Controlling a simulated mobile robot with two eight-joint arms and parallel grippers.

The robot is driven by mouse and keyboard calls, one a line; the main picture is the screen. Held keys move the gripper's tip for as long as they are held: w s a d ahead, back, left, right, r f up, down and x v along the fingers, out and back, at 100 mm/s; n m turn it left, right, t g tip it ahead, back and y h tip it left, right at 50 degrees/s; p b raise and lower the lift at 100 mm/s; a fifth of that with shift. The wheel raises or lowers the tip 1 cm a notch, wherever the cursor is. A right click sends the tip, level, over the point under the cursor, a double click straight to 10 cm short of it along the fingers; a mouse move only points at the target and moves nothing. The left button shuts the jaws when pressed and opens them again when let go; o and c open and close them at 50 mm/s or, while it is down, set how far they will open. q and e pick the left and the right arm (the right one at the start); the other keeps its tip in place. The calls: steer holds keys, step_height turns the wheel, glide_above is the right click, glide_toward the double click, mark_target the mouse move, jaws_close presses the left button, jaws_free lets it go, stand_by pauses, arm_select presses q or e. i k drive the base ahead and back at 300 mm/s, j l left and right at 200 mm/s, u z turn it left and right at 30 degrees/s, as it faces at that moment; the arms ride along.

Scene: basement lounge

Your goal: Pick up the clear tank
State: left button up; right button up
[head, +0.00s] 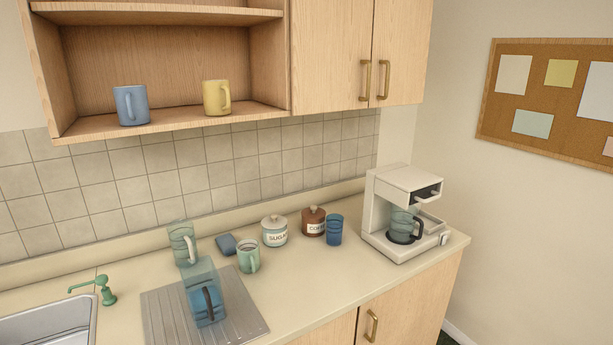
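Two tall see-through containers stand near the sink, and I cannot tell for certain which is the clear tank. One is a bluish clear container (200,276) with a dark handle, upright on the grey ridged drain mat (253,320). The other is a greenish clear container (178,232) with a pale handle, upright behind it near the back of the counter. The front one overlaps the lower part of the rear one in the picture. Neither of my grippers is in the head view.
A white coffee machine (383,225) holds a carafe (400,223). The sink (50,325) and green tap (104,290) are left. The front-right counter is clear.

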mark_target(201, 278)
steer(key=l+u, duration=0.1)
steer(key=u, duration=0.4)
steer(key=i+l+u, duration=0.1)
steer(key=u, duration=0.35)
steer(key=l+u, duration=0.1)
steer(key=u, duration=0.4)
steer(key=l+u, duration=0.4)
steer(key=k+l+u, duration=0.15)
steer(key=l+u, duration=0.2)
steer(key=l, duration=0.2)
steer(key=i+l, duration=0.1)
steer(key=l, duration=0.4)
steer(key=l+u, duration=0.15)
steer(key=l, duration=0.4)
steer(key=i, duration=0.05)
